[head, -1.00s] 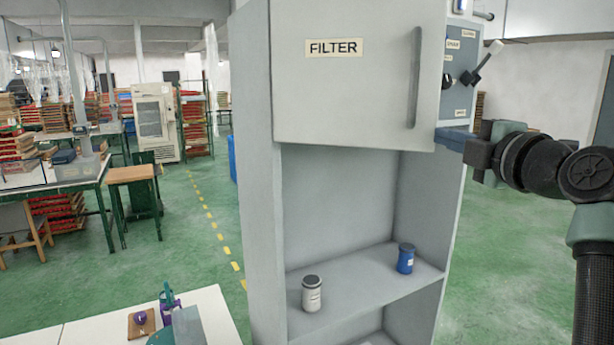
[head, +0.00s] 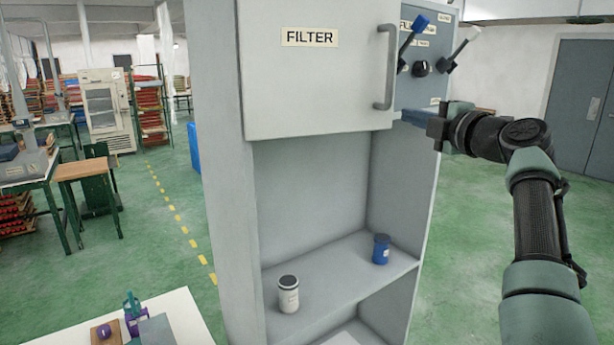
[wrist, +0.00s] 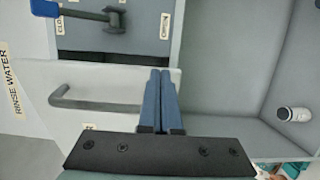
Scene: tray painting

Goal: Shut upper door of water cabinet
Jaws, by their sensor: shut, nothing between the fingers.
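The upper door (head: 315,85) of the grey water cabinet (head: 225,190) is labelled FILTER and has a bar handle (head: 384,68) near its right edge. It stands ajar: past its right edge I see the inner panel (head: 440,75) with valves. My gripper (head: 412,117) is shut and empty at the door's lower right corner. In the wrist view the shut blue fingers (wrist: 160,100) overlap the door's lower corner, beside the handle (wrist: 95,103). Whether they touch the door I cannot tell.
Below the door, an open shelf (head: 340,265) holds a white jar (head: 288,294) and a blue jar (head: 381,249). A white table (head: 195,325) stands at the lower left. A blue-handled valve (head: 412,35) and a white-handled one (head: 462,48) project from the panel. Green floor is clear at right.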

